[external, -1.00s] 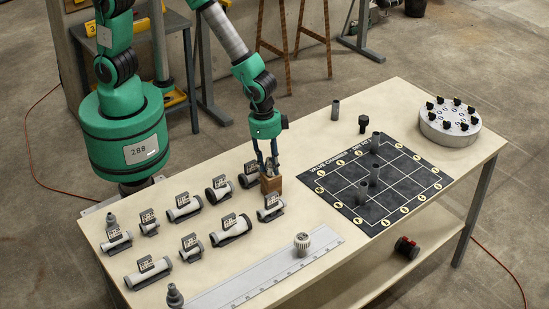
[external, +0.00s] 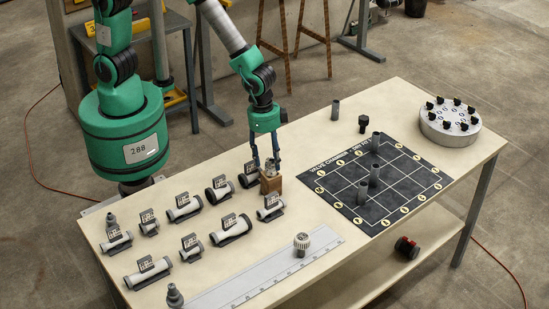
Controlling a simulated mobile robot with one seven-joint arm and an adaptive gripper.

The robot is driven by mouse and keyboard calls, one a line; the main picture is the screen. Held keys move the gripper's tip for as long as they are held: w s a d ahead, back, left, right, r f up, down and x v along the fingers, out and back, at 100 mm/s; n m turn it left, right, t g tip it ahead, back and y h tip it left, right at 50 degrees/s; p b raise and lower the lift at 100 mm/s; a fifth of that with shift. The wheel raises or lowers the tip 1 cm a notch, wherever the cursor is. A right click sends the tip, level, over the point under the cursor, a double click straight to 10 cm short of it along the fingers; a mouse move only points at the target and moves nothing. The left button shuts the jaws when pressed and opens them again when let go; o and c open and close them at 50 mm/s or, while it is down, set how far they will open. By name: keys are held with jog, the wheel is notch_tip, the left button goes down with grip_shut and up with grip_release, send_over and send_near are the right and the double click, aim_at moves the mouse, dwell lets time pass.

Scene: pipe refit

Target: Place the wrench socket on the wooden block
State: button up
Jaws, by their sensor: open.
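The wooden block (external: 271,185) is a small brown block standing near the back edge of the table, among the pipe pieces. My gripper (external: 265,165) points down right at the top of the block, its fingers open. A small dark shape shows at the block's top by the fingertips; it is too small to tell whether it is the wrench socket or part of the block. I cannot pick out the wrench socket for certain elsewhere.
Pipe pieces with tags (external: 231,229) crowd the block's left and front. A black grid board (external: 400,205) lies to the right. A round grey stand (external: 449,129) is at the far right.

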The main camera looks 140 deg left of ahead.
notch_tip(320, 180, up, 10)
jog(key=p, duration=0.1)
jog(key=shift+s+d+f, duration=0.25)
jog(key=shift+s+d, duration=0.05)
jog(key=shift+s, duration=0.15)
dwell(0.6)
jog(key=s+d+r+m+t, duration=0.1)
jog(key=s+d+r+m, duration=0.1)
jog(key=s+d+r, duration=0.5)
jog(key=s+d+r+m+t, duration=0.1)
jog(key=s+d+r, duration=0.2)
jog(key=d+r, duration=0.8)
jog(key=s+d+r+m+t, duration=0.1)
jog(key=s+d+r, duration=0.3)
jog(key=s, duration=0.4)
jog(key=s+d+r+m+t, duration=0.1)
jog(key=s+d+r, duration=0.3)
jog(key=s, duration=0.4)
jog(key=shift+m+t+h, duration=0.3)
